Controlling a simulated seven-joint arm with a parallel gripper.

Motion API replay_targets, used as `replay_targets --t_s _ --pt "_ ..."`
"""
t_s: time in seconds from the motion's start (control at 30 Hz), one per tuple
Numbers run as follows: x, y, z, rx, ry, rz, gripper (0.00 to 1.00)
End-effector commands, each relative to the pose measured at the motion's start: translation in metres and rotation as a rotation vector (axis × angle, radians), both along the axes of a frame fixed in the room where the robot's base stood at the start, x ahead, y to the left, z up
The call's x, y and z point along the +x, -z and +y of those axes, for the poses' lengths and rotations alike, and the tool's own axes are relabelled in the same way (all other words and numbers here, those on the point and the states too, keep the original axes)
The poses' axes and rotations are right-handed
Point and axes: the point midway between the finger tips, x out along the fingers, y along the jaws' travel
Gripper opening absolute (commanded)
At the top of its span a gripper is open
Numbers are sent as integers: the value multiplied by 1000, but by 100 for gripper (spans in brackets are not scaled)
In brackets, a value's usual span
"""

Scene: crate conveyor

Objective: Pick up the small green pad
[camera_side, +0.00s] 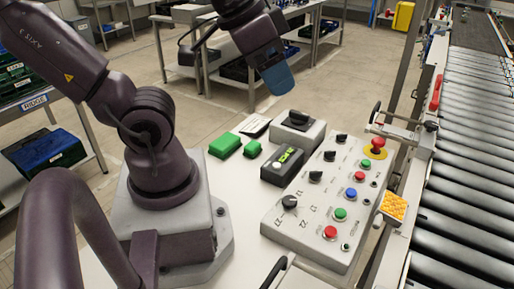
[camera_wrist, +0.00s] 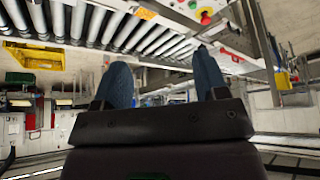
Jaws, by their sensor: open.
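The small green pad (camera_side: 252,149) lies on the white table, just right of a larger green block (camera_side: 224,145). My gripper (camera_side: 279,78) is in the air above and behind the pad, clear of it, with its blue fingers pointing down in the side view. In the wrist view my gripper (camera_wrist: 163,82) shows two blue fingers spread apart with nothing between them. I cannot make out the small green pad in the wrist view.
A black device (camera_side: 283,166) with a green display, a grey box with a black knob (camera_side: 297,130) and a sloped control panel (camera_side: 321,200) stand right of the pad. A dark tag with a white label (camera_side: 256,126) lies behind it. A roller conveyor (camera_side: 470,150) runs along the right.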

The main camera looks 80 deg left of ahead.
Motion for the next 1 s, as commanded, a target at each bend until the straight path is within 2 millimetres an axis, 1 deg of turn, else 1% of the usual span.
replay_targets --t_s 0.43,0.47,0.5,0.77,0.87,0.93,1.0 --pt "0 0 0 0 0 0 66" --pt "0 0 0 0 0 0 64" --pt "0 0 0 0 0 0 55" --pt "0 0 0 0 -2 0 55" --pt "2 7 4 -2 -21 37 55" --pt "6 18 11 -17 -52 94 55" --pt "12 31 22 -49 -108 167 55"
